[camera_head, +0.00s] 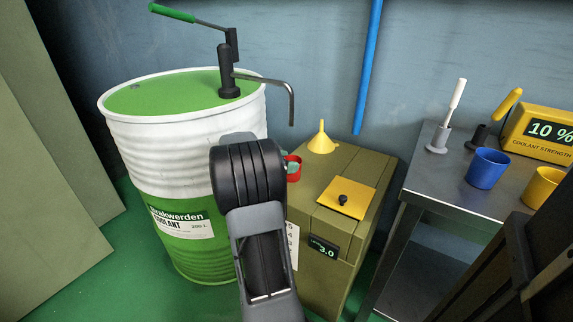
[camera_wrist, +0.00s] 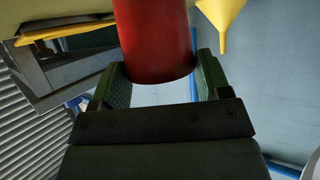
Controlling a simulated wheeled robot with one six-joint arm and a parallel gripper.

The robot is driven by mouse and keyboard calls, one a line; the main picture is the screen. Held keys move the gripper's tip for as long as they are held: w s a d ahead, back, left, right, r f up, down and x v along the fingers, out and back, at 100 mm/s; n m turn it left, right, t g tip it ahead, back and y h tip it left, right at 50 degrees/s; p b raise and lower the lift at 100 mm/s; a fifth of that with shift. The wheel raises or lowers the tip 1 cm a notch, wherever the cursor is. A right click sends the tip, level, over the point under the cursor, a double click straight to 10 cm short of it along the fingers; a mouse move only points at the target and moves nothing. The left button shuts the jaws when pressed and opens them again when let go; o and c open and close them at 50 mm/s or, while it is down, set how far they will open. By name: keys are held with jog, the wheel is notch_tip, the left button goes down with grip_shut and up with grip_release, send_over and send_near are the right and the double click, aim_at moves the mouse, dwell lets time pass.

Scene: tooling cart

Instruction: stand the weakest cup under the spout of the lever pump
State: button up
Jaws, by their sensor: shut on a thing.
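My gripper (camera_wrist: 160,88) is shut on a red cup (camera_wrist: 155,40), with a green-padded finger on either side of it in the wrist view. In the head view the red cup (camera_head: 297,161) shows only in part, behind my dark arm. The lever pump (camera_head: 228,75) stands on the drum, its green handle (camera_head: 172,13) raised to the left. Its spout (camera_head: 291,110) bends down at the right. The cup appears below the spout's tip in the picture, with a gap; I cannot tell whether they line up in depth. A blue cup (camera_head: 487,168) and a yellow cup (camera_head: 544,188) stand on the cart.
The green and white drum (camera_head: 185,145) is at left. An olive cabinet (camera_head: 330,215) beside it carries a yellow funnel (camera_head: 321,138), a yellow plate (camera_head: 347,198) and a 3.0 display (camera_head: 323,249). A yellow meter (camera_head: 545,130) on the metal cart (camera_head: 450,190) reads 10 % coolant strength.

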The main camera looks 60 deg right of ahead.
jog(key=o, duration=0.9)
jog(key=shift+f, duration=0.1)
jog(key=shift+o, duration=0.2)
jog(key=shift+r, duration=0.2)
jog(key=p+v, duration=0.4)
jog(key=v, duration=0.8)
jog(key=shift+p, duration=0.35)
jog(key=shift+a+f, duration=0.1)
